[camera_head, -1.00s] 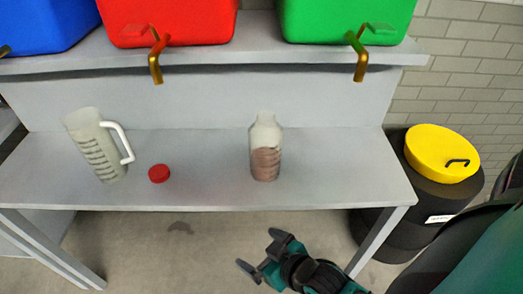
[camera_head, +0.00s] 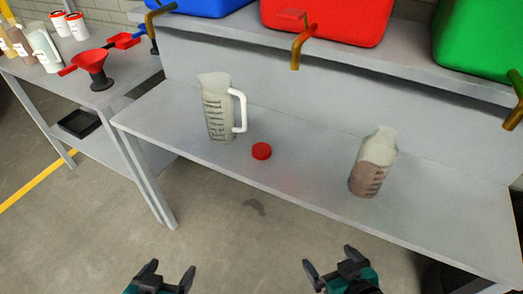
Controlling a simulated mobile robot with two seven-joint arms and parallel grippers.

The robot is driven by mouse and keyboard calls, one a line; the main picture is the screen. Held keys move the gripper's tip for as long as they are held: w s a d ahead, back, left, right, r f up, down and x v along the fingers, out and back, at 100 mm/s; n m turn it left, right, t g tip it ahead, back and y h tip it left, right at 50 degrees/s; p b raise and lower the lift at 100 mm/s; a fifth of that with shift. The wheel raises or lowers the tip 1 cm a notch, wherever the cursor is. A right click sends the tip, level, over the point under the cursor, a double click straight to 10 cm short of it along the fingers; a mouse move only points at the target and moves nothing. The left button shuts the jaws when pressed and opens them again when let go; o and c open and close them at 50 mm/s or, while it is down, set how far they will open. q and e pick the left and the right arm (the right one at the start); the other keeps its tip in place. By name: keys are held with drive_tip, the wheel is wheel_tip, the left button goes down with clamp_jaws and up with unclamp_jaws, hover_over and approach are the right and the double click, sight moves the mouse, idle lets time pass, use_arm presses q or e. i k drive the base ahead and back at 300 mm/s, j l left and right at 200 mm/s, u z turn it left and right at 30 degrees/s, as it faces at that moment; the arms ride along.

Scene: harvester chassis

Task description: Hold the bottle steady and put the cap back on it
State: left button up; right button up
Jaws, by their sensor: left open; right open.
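The bottle (camera_head: 372,165) stands upright on the grey bench, right of centre. It is translucent, partly filled with a brownish content, and its neck carries no red cap. The red cap (camera_head: 261,151) lies on the bench to the left of the bottle, near the jug. My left gripper (camera_head: 172,273) is open and empty at the bottom of the view, in front of and below the bench. My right gripper (camera_head: 329,264) is open and empty at the bottom, below the bench's front edge. Both are apart from the bottle and cap.
A measuring jug (camera_head: 218,108) stands just left of the cap. Red (camera_head: 340,20), blue and green containers with taps sit on the shelf above. A side table (camera_head: 115,93) at left holds a red funnel (camera_head: 92,66) and several bottles. The bench between cap and bottle is clear.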

sight(378, 153)
drive_tip(key=k+j, duration=0.15)
drive_tip(key=j, duration=0.15)
drive_tip(key=k+j, duration=0.1)
drive_tip(key=j, duration=0.25)
drive_tip(key=k+j, duration=0.15)
drive_tip(key=j, duration=0.15)
drive_tip(key=k+j, duration=0.15)
drive_tip(key=j, duration=0.2)
